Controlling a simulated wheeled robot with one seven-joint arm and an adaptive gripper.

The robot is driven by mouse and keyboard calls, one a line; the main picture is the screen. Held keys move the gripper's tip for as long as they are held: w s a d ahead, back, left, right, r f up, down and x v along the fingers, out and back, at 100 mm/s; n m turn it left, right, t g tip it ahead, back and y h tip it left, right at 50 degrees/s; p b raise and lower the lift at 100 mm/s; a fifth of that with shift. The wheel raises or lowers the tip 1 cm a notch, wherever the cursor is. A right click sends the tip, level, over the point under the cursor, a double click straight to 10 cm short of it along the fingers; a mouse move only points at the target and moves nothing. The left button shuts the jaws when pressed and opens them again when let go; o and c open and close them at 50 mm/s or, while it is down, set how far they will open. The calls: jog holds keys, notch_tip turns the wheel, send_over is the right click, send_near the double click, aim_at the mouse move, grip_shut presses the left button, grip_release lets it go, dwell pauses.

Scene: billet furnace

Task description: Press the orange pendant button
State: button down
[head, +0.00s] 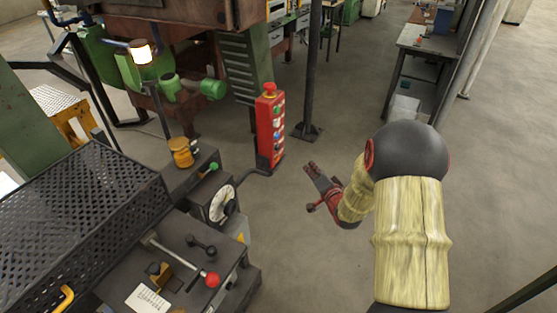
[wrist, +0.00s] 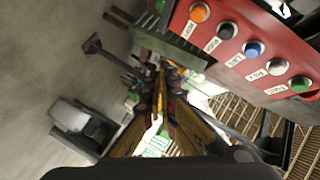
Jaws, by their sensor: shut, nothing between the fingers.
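The red pendant (head: 268,130) hangs upright at centre in the head view, with a red mushroom knob (head: 269,88) on top and a column of buttons on its right-hand face. In the wrist view the pendant (wrist: 240,20) crosses the upper right, tilted. The orange button (wrist: 200,12) is at the left end of its row, and I cannot pick it out surely in the head view. My gripper (head: 312,168) is right of the pendant's lower part, apart from it. In the wrist view my gripper's fingertips (wrist: 162,66) are together and empty, below and left of the orange button.
Other pendant buttons are black (wrist: 228,30), blue (wrist: 254,48), grey (wrist: 276,67) and green (wrist: 300,83). A control desk (head: 190,245) with levers stands at lower left. A dark post (head: 311,75) rises behind my gripper. Open floor lies on the right.

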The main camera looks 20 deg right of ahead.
aim_at(277, 158)
jog(key=shift+w+a, duration=0.1)
jog(key=w+a+b, duration=0.1)
jog(key=w+a, duration=0.4)
jog(key=w, duration=0.1)
jog(key=shift+w, duration=0.35)
jog(key=shift+a, duration=0.15)
dwell(1.3)
jog(key=shift+w+a+b, duration=0.2)
jog(key=shift+w+b, duration=0.15)
jog(key=shift+b, duration=0.1)
jog(key=shift+w+a, duration=0.35)
jog(key=shift+w, duration=0.05)
dwell(0.7)
jog(key=shift+s+d, duration=0.1)
dwell(0.4)
jog(key=shift+s+d, duration=0.5)
jog(key=shift+s, duration=0.15)
